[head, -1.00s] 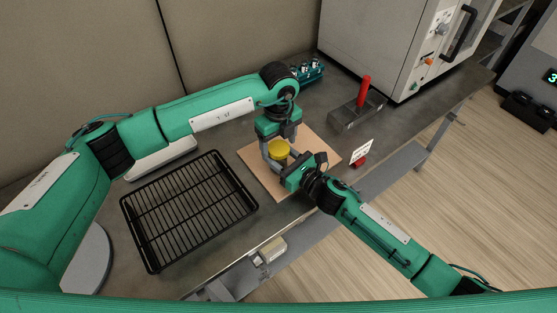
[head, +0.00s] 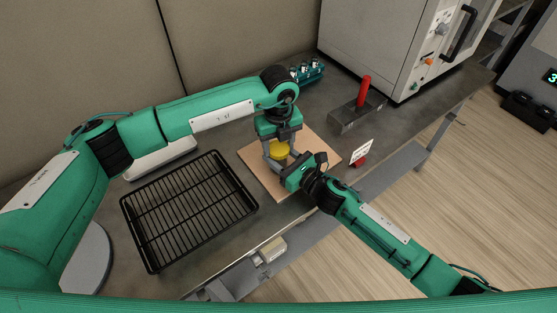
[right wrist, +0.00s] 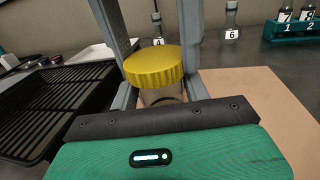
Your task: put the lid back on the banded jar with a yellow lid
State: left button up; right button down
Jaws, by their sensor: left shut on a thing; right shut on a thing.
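The yellow ribbed lid (head: 279,149) is between the fingers of my left gripper (head: 279,152), which reaches down from above and is shut on it. The lid also shows in the right wrist view (right wrist: 153,65), directly above the jar (right wrist: 162,96). Only a pale strip of the jar's body shows there, and its bands are not clear. My right gripper (head: 283,161) is shut around the jar from the near side. The jar stands over the tan board (head: 258,165). I cannot tell whether the lid touches the rim.
A black wire rack (head: 188,208) lies to the left. A metal block with a red handle (head: 364,91), a small sign (head: 361,151) and a teal vial rack (head: 308,71) stand around the board. A large grey cabinet (head: 385,40) is behind at right.

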pick_arm(q)
jog(key=m, duration=1.4)
jog(key=shift+m, duration=0.3)
jog(key=m, duration=1.3)
jog(key=shift+m, duration=0.3)
jog(key=o, duration=1.1)
jog(key=shift+o, duration=0.2)
